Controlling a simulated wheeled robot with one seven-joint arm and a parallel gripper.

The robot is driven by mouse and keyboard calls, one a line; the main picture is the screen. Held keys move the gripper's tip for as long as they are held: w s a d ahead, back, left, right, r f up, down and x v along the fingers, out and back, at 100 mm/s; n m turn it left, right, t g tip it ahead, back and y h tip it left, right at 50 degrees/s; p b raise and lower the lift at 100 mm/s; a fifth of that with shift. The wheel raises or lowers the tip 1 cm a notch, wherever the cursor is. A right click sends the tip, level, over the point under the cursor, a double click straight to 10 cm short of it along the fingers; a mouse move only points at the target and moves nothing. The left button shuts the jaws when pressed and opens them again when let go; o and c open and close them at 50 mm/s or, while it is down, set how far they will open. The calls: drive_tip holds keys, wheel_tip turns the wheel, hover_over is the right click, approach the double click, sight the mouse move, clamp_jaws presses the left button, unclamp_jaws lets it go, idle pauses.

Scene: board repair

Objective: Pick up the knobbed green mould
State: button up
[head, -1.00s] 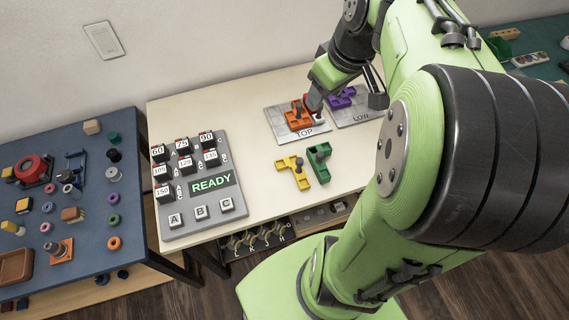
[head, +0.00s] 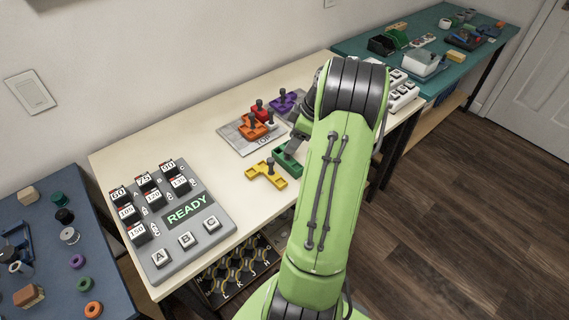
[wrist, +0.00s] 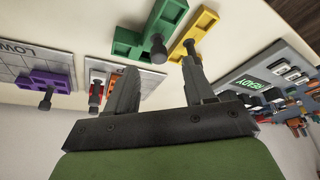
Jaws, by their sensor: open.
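The knobbed green mould (head: 286,162) lies on the cream table beside the yellow mould, partly hidden by my arm in the head view. In the wrist view the green mould (wrist: 133,42) shows more fully, with its dark grey knob standing up. My gripper (wrist: 160,70) is open and empty, its two fingers apart. The knob appears near the gap between the fingertips in that view; I cannot tell how far away it is. In the head view my arm mostly hides the gripper.
The yellow knobbed mould (head: 265,176) lies close by on the left. The TOP board (head: 237,139) behind holds orange, red and white pieces. A purple mould (head: 281,104) sits further right. The READY button panel (head: 218,240) stands at the left.

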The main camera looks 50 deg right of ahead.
drive_tip(key=b+x, duration=0.2)
drive_tip(key=x, duration=0.4)
drive_tip(key=shift+r, duration=0.1)
clamp_jaws()
